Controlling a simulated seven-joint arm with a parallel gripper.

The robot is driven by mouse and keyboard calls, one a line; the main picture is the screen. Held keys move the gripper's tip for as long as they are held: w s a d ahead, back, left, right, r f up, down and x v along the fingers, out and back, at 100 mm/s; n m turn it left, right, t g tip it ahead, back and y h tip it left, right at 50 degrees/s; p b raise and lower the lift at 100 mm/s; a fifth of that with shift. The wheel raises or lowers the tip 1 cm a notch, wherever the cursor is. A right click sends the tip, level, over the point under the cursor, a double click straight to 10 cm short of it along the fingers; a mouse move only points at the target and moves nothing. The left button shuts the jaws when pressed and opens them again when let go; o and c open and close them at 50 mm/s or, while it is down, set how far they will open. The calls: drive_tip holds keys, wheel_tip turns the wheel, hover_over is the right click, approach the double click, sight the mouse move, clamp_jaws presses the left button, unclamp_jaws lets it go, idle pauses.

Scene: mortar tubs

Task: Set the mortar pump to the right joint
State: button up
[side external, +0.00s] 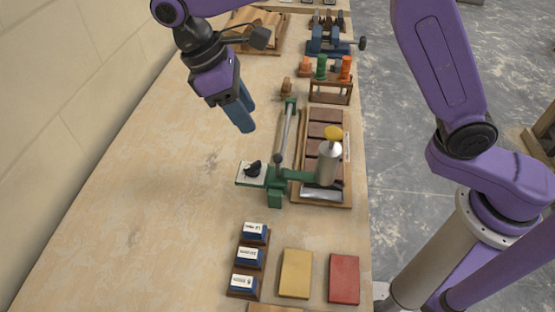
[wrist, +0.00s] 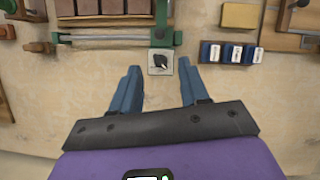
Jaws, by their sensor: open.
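The mortar pump seems to be the green-framed device (side external: 275,190) with a long rod and a grey cylinder (side external: 328,165) with a yellow top. On its left side a white plate (side external: 241,180) carries a black knob (side external: 253,168); the plate's markings are too small to read. In the wrist view the knob (wrist: 160,61) lies just beyond and between my fingertips. My gripper (side external: 246,115) is open and empty, above the bench and up-left of the knob in the side view. Its two blue fingers are spread apart in the wrist view (wrist: 160,70).
Three blue labelled blocks (side external: 248,257) stand in a wooden holder near a yellow block (side external: 296,273) and a red block (side external: 344,279). A brick tray (side external: 346,190) lies under the cylinder. A rack of coloured bottles (side external: 330,90) and a blue vise (side external: 328,42) stand farther back. The left bench is clear.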

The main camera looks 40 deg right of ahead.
sight(274, 156)
drive_tip(key=x, duration=1.5)
drive_tip(key=shift+s+d+f, duration=0.1)
drive_tip(key=shift+d+f, duration=0.05)
drive_tip(key=shift+f, duration=0.1)
drive_tip(key=shift+c, duration=0.3)
clamp_jaws()
